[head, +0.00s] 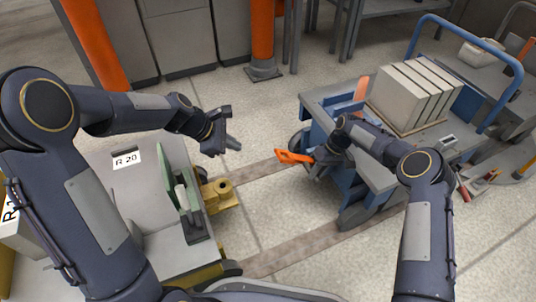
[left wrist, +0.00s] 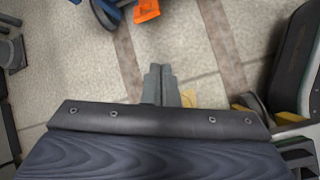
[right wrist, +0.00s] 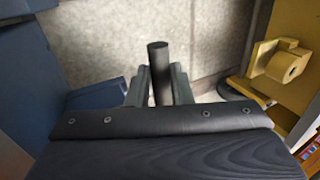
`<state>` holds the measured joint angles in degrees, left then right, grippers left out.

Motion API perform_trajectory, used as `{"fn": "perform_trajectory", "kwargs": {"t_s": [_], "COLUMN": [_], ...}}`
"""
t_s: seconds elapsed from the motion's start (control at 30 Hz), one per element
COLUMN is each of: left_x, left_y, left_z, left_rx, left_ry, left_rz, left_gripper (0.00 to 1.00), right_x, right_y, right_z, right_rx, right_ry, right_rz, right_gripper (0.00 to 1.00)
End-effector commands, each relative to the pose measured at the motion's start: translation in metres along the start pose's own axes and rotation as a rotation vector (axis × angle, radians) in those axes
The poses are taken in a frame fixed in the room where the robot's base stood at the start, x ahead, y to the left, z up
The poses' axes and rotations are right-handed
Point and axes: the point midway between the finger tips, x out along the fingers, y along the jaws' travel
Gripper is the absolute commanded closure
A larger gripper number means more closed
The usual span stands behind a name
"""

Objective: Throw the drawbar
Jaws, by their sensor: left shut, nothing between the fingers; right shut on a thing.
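An orange piece (head: 293,156), which looks like the drawbar's end, sticks out from the front of the blue-grey cart (head: 352,205) toward the yellow coupling (head: 220,192). The orange piece also shows at the top of the left wrist view (left wrist: 146,10). My right gripper (head: 322,160) is at the cart's front, beside the orange piece. In the right wrist view its fingers (right wrist: 160,85) are shut on a dark round bar (right wrist: 158,62). How this bar joins the orange piece is hidden. My left gripper (head: 230,146) is shut and empty above the floor, left of the orange piece and above the coupling.
The yellow coupling belongs to a grey vehicle marked R 20 (head: 130,200) at left. The cart carries upright pale panels (head: 405,98) and has a blue rail handle (head: 470,35). Orange posts (head: 262,35) stand behind. Floor shows between vehicle and cart.

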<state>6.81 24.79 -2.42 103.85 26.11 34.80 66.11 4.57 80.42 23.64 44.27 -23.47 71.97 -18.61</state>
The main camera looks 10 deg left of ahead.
Motion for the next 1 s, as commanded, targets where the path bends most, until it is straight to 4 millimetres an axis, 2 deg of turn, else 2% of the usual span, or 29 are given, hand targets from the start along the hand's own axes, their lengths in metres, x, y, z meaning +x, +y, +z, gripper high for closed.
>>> {"fn": "perform_trajectory", "kwargs": {"t_s": [0.03,0.1,0.2,0.3,0.57,0.9,1.0], "left_x": [0.022,0.045,0.071,0.089,0.116,0.186,0.202], "left_y": [0.005,0.011,0.016,0.019,0.019,0.016,0.017], "left_z": [-0.008,-0.017,-0.027,-0.034,-0.038,-0.038,-0.035], "left_rx": [-0.086,-0.2,-0.326,-0.408,-0.459,-0.456,-0.453], "left_ry": [0.001,0.001,0.004,0.007,0.009,0.009,0.007], "left_rz": [-0.012,-0.018,-0.024,-0.026,-0.03,-0.03,-0.029], "left_gripper": [1.0,1.0,1.0,1.0,1.0,1.0,1.0], "right_x": [-0.003,-0.003,-0.003,-0.003,-0.002,-0.002,-0.002], "right_y": [0.002,0.002,0.002,0.002,0.002,0.002,0.002], "right_z": [-0.001,-0.001,-0.001,-0.001,-0.001,-0.001,-0.001], "right_rx": [0.002,0.002,0.002,0.002,0.002,0.002,0.002], "right_ry": [0.006,0.006,0.006,0.006,0.006,0.006,0.006], "right_rz": [0.005,0.005,0.005,0.005,0.005,0.004,0.004], "right_gripper": [1.0,1.0,1.0,1.0,1.0,1.0,1.0]}}
